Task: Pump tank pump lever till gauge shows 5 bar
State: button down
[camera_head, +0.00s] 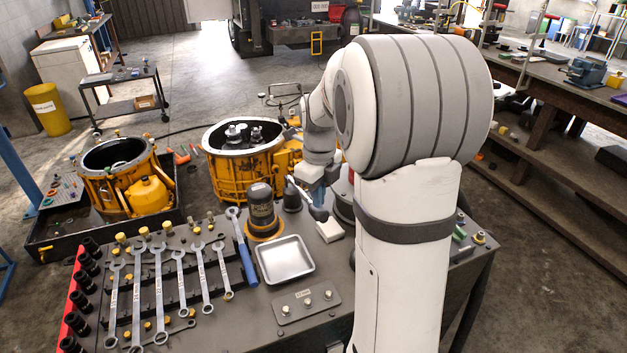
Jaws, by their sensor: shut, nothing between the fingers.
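My arm fills the middle right and hides much of the bench behind it. Its wrist comes down near the back edge of the bench, and my gripper (318,190) is at its end, small and partly hidden, shut and empty. A pale lever-like bar (306,197) slants beside and below it; whether they touch I cannot tell. No gauge face can be read.
The bench holds a row of wrenches (158,290), a metal tray (285,260), a dark cylinder on a yellow base (263,212) and a white block (329,230). Yellow housings (245,165) stand behind it. A long workbench (560,100) runs along the right.

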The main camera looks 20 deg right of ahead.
jog(key=shift+f+b, duration=2.35)
jog(key=shift+f, duration=1.35)
notch_tip(320, 180, up, 8)
jog(key=p, duration=0.6)
jog(key=shift+r, duration=0.1)
notch_tip(320, 180, up, 6)
jog(key=p, duration=0.4)
